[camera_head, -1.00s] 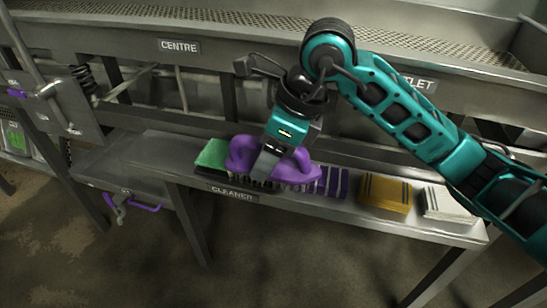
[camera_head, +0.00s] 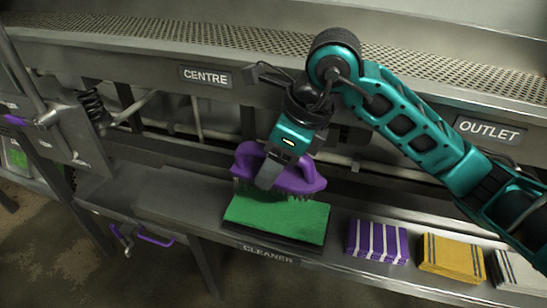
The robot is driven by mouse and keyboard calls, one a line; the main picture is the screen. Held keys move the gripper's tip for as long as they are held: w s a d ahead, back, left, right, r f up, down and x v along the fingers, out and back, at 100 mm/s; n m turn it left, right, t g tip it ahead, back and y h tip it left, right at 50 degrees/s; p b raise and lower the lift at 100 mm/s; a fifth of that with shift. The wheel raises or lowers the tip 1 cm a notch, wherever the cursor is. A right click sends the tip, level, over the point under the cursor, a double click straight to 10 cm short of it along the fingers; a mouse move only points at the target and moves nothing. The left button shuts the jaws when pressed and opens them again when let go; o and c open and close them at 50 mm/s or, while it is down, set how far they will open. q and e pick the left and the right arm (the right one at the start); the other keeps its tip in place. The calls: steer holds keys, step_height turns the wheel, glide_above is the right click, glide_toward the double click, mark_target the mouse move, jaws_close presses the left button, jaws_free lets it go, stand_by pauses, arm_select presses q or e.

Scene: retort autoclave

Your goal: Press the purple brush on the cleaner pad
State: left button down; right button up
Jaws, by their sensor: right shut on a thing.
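The purple brush (camera_head: 305,178) has an arched handle and bristles pointing down. My right gripper (camera_head: 268,178) is shut on its handle. The brush stands at the back edge of the green cleaner pad (camera_head: 277,217), which lies in a dark tray above the CLEANER label (camera_head: 268,253). The bristle tips show just over the pad's far side; whether they touch it I cannot tell. My left gripper is not in view.
A perforated steel trough (camera_head: 200,38) with CENTRE and OUTLET labels runs behind. The shelf left of the pad is clear.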

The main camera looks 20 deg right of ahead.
mark_target(275, 188)
steer(key=shift+s+f+b, duration=0.15)
steer(key=shift+f+b, duration=0.2)
steer(key=shift+f, duration=0.35)
steer(key=shift+f+b, duration=1.3)
steer(key=shift+f, duration=0.85)
steer(key=shift+f+b, duration=0.35)
steer(key=shift+f+b, duration=0.5)
steer(key=shift+f, duration=0.1)
steer(key=shift+f, duration=0.15)
stand_by(0.5)
